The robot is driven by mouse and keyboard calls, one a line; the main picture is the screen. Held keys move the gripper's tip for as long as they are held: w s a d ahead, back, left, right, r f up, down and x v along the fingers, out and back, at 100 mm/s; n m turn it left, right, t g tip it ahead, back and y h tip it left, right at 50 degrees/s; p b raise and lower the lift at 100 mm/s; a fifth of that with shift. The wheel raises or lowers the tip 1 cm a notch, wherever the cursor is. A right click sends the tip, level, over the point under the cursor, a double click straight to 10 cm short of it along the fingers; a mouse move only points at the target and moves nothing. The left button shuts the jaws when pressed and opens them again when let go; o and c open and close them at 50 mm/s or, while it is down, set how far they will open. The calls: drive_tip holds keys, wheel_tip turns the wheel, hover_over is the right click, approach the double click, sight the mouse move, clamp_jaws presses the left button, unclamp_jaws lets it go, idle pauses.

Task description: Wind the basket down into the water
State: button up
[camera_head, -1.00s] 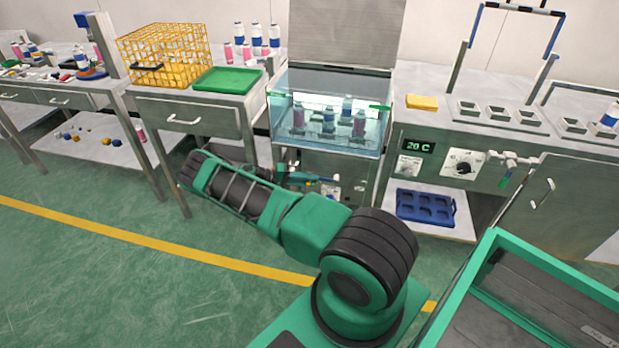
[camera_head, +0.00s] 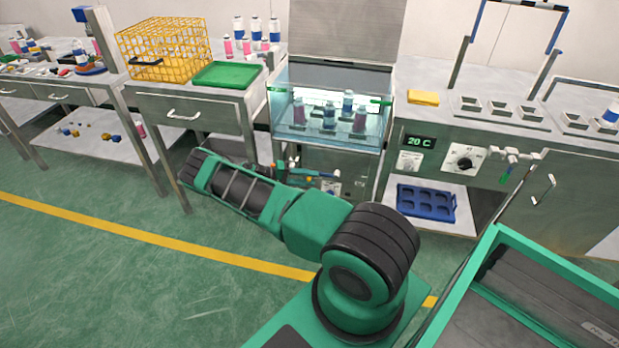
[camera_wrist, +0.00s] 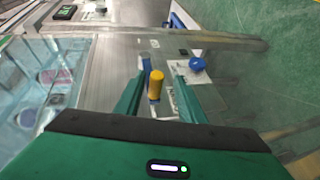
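The glass-walled water tank (camera_head: 277,105) stands at the middle of the bench. Several cans (camera_head: 329,114) with blue or pink parts stand inside it; the basket under them cannot be made out clearly. The tank also shows at the left of the wrist view (camera_wrist: 84,70). A yellow upright handle (camera_wrist: 155,86) is outside the tank's front. My gripper (camera_wrist: 163,72) is open, with the handle between its green fingers and a visible gap at the right side. In the head view my gripper is small, low in front of the tank, and partly hidden by my arm.
A blue knob (camera_wrist: 196,64) is just beyond the right finger. A 20 C display (camera_head: 420,142), dial (camera_head: 463,157) and blue tray (camera_head: 426,203) are to the right. The floor in front is clear.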

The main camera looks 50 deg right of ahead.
drive_tip(key=shift+r, duration=0.1)
idle(0.3)
drive_tip(key=shift+a, duration=0.1)
drive_tip(key=v, duration=1)
drive_tip(key=shift+w+a, duration=0.25)
drive_tip(key=shift+a, duration=0.05)
drive_tip(key=s+r+m+t+y, duration=0.1)
drive_tip(key=s+r+y, duration=0.45)
drive_tip(key=r, duration=0.95)
drive_tip(key=s+r+m+t+y, duration=0.1)
drive_tip(key=s+r+y, duration=0.45)
drive_tip(key=r, duration=0.95)
drive_tip(key=s+a+r+n+t, duration=0.1)
drive_tip(key=s+a+r+t, duration=0.2)
drive_tip(key=s, duration=0.4)
drive_tip(key=s+a+r+n, duration=0.1)
drive_tip(key=s+a+r, duration=0.3)
drive_tip(key=s+r, duration=0.25)
drive_tip(key=s+a+n+t, duration=0.1)
drive_tip(key=s+a+t, duration=0.1)
drive_tip(key=s+a, duration=0.2)
drive_tip(key=s+a+t+y, duration=0.1)
drive_tip(key=s+a, duration=0.4)
drive_tip(key=s, duration=0.5)
drive_tip(key=shift+a+r+n+t, duration=0.3)
drive_tip(key=shift+r+n+t, duration=0.05)
drive_tip(key=shift+n+t, duration=0.05)
